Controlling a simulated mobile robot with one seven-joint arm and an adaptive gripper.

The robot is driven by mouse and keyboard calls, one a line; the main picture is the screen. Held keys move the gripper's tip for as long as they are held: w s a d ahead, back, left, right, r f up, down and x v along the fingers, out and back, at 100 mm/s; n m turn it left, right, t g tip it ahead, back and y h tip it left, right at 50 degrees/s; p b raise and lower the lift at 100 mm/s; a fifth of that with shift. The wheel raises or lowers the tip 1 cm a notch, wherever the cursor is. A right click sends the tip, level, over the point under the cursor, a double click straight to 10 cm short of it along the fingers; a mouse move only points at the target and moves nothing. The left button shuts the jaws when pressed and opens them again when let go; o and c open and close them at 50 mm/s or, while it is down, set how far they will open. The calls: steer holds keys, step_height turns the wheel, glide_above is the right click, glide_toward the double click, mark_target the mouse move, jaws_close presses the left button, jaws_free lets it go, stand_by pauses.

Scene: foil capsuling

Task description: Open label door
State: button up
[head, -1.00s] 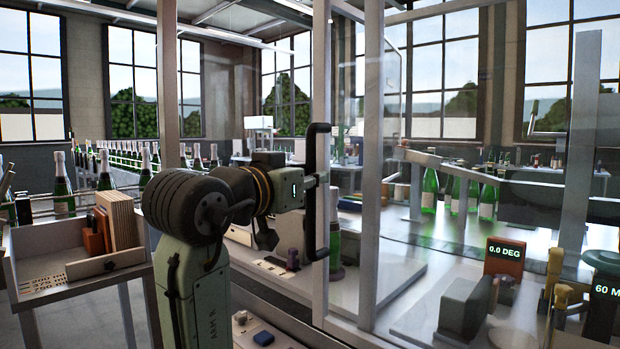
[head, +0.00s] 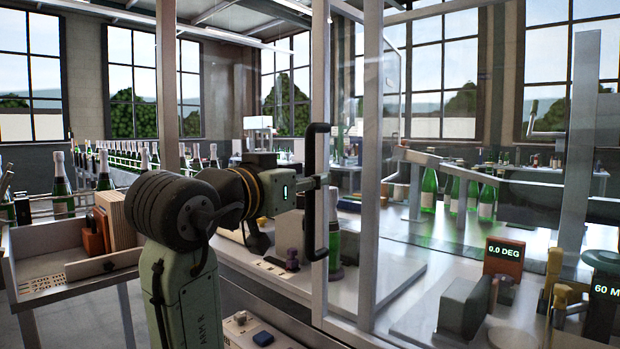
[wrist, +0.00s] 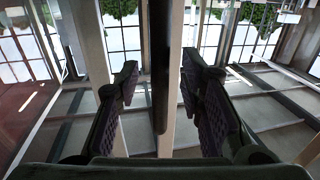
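The label door is a clear panel in a pale metal frame, with a long black vertical handle (head: 317,150) on its left post (head: 321,60). My gripper (head: 321,180) is at the middle of the handle in the head view, its fingers small and partly hidden there. In the wrist view, my gripper (wrist: 160,78) is open, with one dark ribbed finger on each side of the black handle (wrist: 162,45). Gaps show between the handle and both fingers. I cannot tell whether the door stands slightly ajar.
Behind the frame, a green bottle (head: 335,240) stands on the bench near a purple-topped knob (head: 292,259). To the right are a "0.0 DEG" display (head: 504,254) and more green bottles (head: 429,190).

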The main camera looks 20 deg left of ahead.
steer(key=s+a, duration=0.2)
steer(key=s, duration=0.8)
steer(key=shift+a, duration=0.1)
